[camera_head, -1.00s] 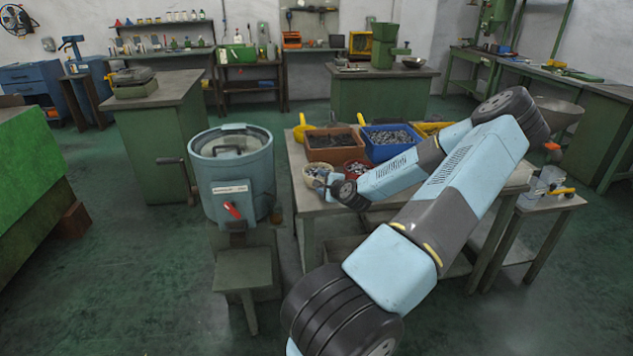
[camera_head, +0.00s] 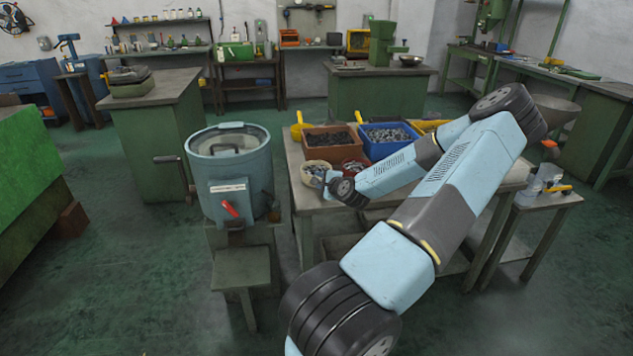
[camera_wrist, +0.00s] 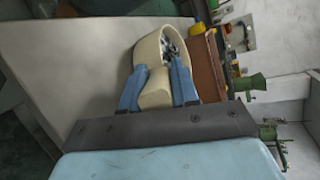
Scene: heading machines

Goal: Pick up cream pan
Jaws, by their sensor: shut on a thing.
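The cream pan (camera_head: 307,177) is at the front left corner of the work table, with small metal parts inside. In the wrist view, the pan (camera_wrist: 146,48) has a round cream wall and a thick cream handle. My gripper (camera_wrist: 158,75) has its two blue fingers on either side of the handle and is shut on it. In the head view my gripper (camera_head: 328,184) is at the pan's near right side and partly hidden by my wrist. I cannot tell whether the pan touches the table.
A red pan (camera_head: 352,165) sits close to the right of it. A brown bin (camera_head: 332,158) and a blue bin (camera_head: 388,150) with metal parts stand behind. A blue-grey drum machine (camera_head: 230,180) stands left of the table (camera_head: 299,190). Bare table top lies in front.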

